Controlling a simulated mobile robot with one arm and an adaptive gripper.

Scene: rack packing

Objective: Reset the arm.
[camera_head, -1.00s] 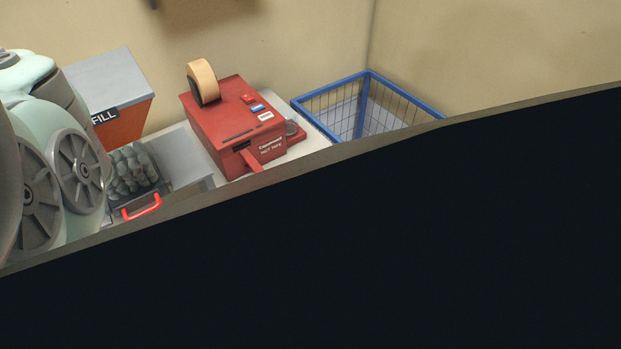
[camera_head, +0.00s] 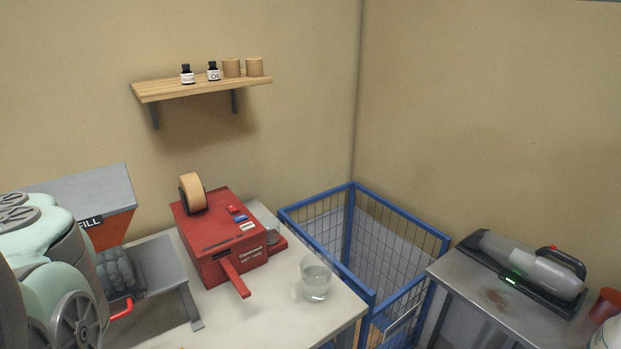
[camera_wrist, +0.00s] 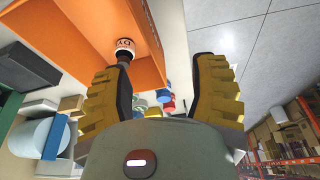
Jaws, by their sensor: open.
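My gripper (camera_wrist: 164,75) shows in the wrist view with its two yellow-and-black ribbed fingers spread wide apart. The space between them is empty. A small dark bottle with a white label (camera_wrist: 125,48) is close to the left fingertip, in front of an orange panel (camera_wrist: 80,35); I cannot tell whether it touches the finger. In the head view my arm's pale green links fill the lower left, and the gripper itself is out of sight.
In the head view a red tape machine (camera_head: 222,240) and a glass (camera_head: 316,280) stand on a white table (camera_head: 275,315). A blue wire cage (camera_head: 365,292) is beside it. A wall shelf (camera_head: 200,88) holds bottles and jars. A handheld vacuum (camera_head: 530,267) lies on a right-hand table (camera_head: 475,300).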

